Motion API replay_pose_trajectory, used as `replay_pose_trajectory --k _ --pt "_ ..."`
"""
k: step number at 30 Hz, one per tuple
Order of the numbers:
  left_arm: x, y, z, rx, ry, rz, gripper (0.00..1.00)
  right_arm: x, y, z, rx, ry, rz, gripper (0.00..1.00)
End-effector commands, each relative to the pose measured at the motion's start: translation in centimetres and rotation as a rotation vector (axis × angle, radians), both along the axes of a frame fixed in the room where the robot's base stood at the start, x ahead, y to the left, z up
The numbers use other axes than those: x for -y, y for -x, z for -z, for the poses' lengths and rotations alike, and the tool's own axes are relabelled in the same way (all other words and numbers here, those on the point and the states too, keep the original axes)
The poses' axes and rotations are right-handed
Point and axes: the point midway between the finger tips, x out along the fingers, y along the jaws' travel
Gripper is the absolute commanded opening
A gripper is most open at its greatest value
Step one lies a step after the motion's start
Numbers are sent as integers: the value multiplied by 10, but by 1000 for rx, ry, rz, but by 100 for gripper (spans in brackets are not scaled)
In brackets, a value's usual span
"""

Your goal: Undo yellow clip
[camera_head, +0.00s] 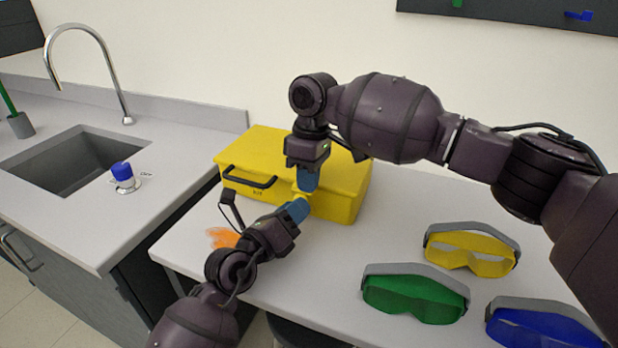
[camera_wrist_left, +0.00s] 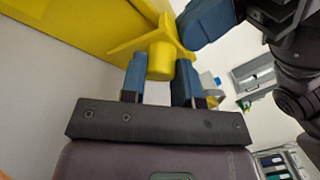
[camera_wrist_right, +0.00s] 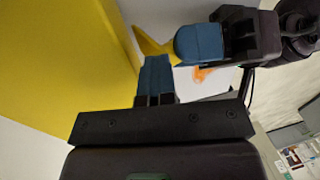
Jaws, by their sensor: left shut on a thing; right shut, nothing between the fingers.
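A yellow case (camera_head: 345,197) with a black handle (camera_head: 248,180) lies on the table. The yellow clip (camera_wrist_left: 161,62), a round knob with a flared plate behind it, is between the blue fingers of my left gripper (camera_wrist_left: 160,82) close to the case front. In the head view my left gripper (camera_head: 300,208) comes from the front left. The clip's flared end shows in the right wrist view (camera_wrist_right: 148,42). My right gripper (camera_head: 307,183) points down just above it, shut and empty; its fingers (camera_wrist_right: 157,75) are together. I cannot tell whether the clip is still fastened to the case.
Yellow goggles (camera_head: 470,262), green goggles (camera_head: 412,298) and blue goggles (camera_head: 545,328) lie on the right of the table. An orange item (camera_head: 222,238) lies behind my left arm. A sink (camera_head: 75,160) and a blue-topped fitting (camera_head: 122,172) are at the left.

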Motion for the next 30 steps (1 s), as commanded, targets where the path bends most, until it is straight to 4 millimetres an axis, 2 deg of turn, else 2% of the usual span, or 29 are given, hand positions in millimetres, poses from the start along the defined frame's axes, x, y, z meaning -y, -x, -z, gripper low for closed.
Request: replay_pose_trajectory --k 1,10,11,15,30 --pt "0 -1 1 -1 0 -1 0 -3 7 6 -3 3 -10 0" --pt "0 -1 0 1 1 -1 0 -5 11 9 -1 7 -12 0" --pt "0 -1 0 2 1 -1 32 -5 11 10 -2 8 -13 0" --pt "0 -1 -1 4 1 0 54 -5 11 10 -2 7 -12 0" --pt "1 0 -1 2 1 2 55 -3 8 8 4 7 -8 0"
